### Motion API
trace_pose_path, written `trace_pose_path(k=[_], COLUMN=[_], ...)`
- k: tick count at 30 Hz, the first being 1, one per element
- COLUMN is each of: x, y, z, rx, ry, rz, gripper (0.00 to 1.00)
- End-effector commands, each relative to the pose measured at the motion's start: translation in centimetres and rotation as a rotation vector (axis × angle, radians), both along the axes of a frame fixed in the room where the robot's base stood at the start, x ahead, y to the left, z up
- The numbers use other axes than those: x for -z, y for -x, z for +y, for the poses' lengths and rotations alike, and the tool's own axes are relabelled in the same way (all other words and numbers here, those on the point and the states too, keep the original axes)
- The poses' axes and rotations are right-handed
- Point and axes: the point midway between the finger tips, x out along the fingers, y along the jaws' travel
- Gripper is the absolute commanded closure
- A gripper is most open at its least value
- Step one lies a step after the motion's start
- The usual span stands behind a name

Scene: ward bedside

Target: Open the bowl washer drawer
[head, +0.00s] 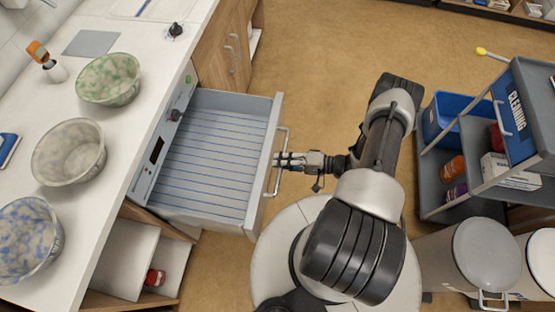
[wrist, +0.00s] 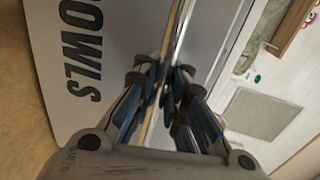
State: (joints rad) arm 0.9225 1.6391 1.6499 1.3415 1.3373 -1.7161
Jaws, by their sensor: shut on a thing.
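The bowl washer drawer (head: 215,155) is pulled well out from under the counter in the head view. Its inside shows a wire rack with blue lines and no bowls. Its front panel carries a long metal bar handle (head: 281,170). My gripper (head: 282,161) is at the middle of this handle, shut on it. In the wrist view the fingers (wrist: 164,85) close around the bar, beside the grey drawer front (wrist: 105,60) with the lettering "OWLS". The washer's control panel (head: 155,152) with a dark display and knob is left of the drawer.
Three bowls, green (head: 109,79), grey (head: 69,152) and blue (head: 29,240), stand on the white counter (head: 110,215). A cleaning cart (head: 475,150) and lidded bins (head: 487,255) stand at right. Floor is clear behind.

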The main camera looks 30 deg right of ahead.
Motion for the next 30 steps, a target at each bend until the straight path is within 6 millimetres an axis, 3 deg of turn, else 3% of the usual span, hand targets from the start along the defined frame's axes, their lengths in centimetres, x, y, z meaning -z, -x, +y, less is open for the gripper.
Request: trace_pose_path(k=[8, 9, 18, 30], x=[-0.27, -0.27, -0.15, -0.25], y=[-0.09, -0.10, -0.07, 0.38], z=[-0.04, -0.05, -0.03, -0.72], rx=[-0.001, -0.001, 0.000, 0.003], ry=[-0.003, -0.003, -0.001, 0.000], rz=[-0.006, -0.006, -0.003, -0.003], gripper=[1.00, 0.88, 0.69, 0.69])
